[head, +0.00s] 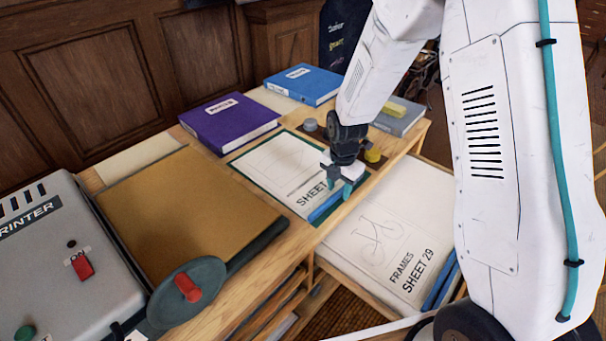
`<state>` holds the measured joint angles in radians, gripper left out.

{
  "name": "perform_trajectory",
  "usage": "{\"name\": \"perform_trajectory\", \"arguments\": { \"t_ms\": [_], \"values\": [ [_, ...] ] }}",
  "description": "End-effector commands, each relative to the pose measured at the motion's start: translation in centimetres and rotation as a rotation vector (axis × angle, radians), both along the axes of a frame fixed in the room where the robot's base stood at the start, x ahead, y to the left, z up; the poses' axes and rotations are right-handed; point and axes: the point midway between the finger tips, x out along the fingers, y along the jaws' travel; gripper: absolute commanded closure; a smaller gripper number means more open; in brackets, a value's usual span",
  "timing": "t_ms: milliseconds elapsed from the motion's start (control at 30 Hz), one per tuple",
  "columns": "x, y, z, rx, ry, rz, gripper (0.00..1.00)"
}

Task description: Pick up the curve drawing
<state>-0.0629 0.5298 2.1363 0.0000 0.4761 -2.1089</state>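A white drawing sheet (283,168) lies on a dark green mat (238,166) on the wooden bench. It has faint lines and the word SHEET; the rest of its label is hidden behind my gripper, and I cannot make out a curve on it. A blue strip (325,208) runs along its near right edge. My gripper (340,187) points down over this sheet's right part, close to the blue strip. Its teal fingertips look apart, with nothing visible between them. I cannot tell whether they touch the sheet.
A bicycle drawing marked FRAMES SHEET 29 (385,240) lies lower right. A purple binder (228,122) and a blue binder (303,84) lie behind. A tan board (190,215) with a red-knobbed dark arm and a grey printer (65,265) stand left. Small weights (373,155) sit near my gripper.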

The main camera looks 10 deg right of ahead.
Motion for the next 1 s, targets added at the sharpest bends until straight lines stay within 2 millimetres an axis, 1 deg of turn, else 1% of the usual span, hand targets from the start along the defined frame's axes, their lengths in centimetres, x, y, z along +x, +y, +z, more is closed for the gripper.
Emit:
{"name": "perform_trajectory", "arguments": {
  "t_ms": [33, 100, 300, 333, 367, 400, 433, 467, 800, 867, 967, 1000],
  "values": [
    [0.0, 0.0, -0.5, 0.0, 0.001, 0.0, 0.61],
    [0.0, 0.0, -0.7, 0.0, 0.0, 0.0, 0.61],
    [0.0, 0.0, -0.8, 0.0, -0.001, 0.0, 0.61],
    [0.0, 0.0, -0.7, 0.0, -0.001, 0.0, 0.66],
    [0.0, 0.0, -0.7, 0.001, -0.001, 0.0, 0.75],
    [0.0, 0.1, -0.7, 0.001, -0.001, 0.0, 0.86],
    [0.0, 0.1, -0.7, 0.001, -0.001, 0.0, 0.94],
    [0.0, 0.1, -0.7, 0.001, -0.001, 0.0, 1.0],
    [0.1, 0.0, -0.5, 0.0, -0.002, 0.0, 1.0],
    [0.1, 0.1, 0.0, 0.0, -0.004, 0.0, 1.0],
    [0.1, 0.0, 1.6, 0.0, -0.006, 0.0, 1.0],
    [0.1, 0.1, 2.4, 0.0, -0.006, 0.0, 1.0]
  ]
}}
